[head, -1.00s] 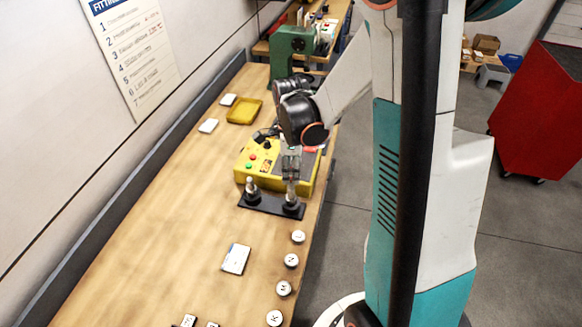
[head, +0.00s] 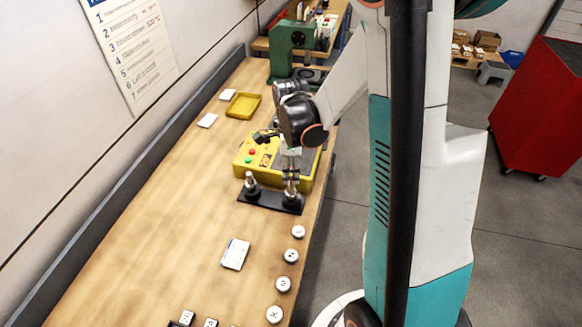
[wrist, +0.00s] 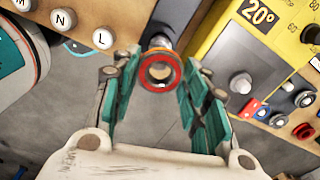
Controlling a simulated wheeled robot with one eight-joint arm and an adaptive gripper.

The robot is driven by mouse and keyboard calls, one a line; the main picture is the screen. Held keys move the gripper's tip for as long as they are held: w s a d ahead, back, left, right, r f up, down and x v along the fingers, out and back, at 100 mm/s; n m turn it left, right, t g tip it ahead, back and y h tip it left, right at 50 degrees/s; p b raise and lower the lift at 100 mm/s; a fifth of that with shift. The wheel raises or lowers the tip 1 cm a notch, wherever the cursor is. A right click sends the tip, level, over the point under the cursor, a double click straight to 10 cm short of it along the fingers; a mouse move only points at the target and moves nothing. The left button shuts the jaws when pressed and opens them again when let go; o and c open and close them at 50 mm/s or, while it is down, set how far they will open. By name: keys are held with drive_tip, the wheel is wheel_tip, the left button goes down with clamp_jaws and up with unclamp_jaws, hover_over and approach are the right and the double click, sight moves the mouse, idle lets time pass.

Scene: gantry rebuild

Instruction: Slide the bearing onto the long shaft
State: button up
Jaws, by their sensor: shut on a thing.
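The bearing is a ring with a red face and a metal inner race (wrist: 160,70), held in the wrist view between the fingertips of my gripper (wrist: 160,76). My gripper is shut on it. A grey shaft end (wrist: 160,42) shows just beyond the ring; I cannot tell whether it enters the bore. In the head view, a black base plate (head: 270,202) carries two upright shafts in dark collars. The left shaft (head: 250,181) stands bare. My gripper (head: 291,172) is over the right shaft (head: 290,188) and partly hides it. The bearing is too small to make out there.
A yellow control box (head: 245,155) with buttons stands close behind the plate. Several round lettered pieces (head: 291,256) line the bench's right edge, beside a white card (head: 235,254). A yellow tray (head: 243,106) and a green machine (head: 290,45) are farther back.

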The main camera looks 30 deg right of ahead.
drive_tip(key=shift+f+b, duration=0.35)
drive_tip(key=shift+f, duration=0.25)
drive_tip(key=shift+f+b, duration=0.35)
drive_tip(key=shift+f+b, duration=0.4)
drive_tip(key=o, duration=1.2)
wheel_tip(320, 180, up, 12)
idle(0.5)
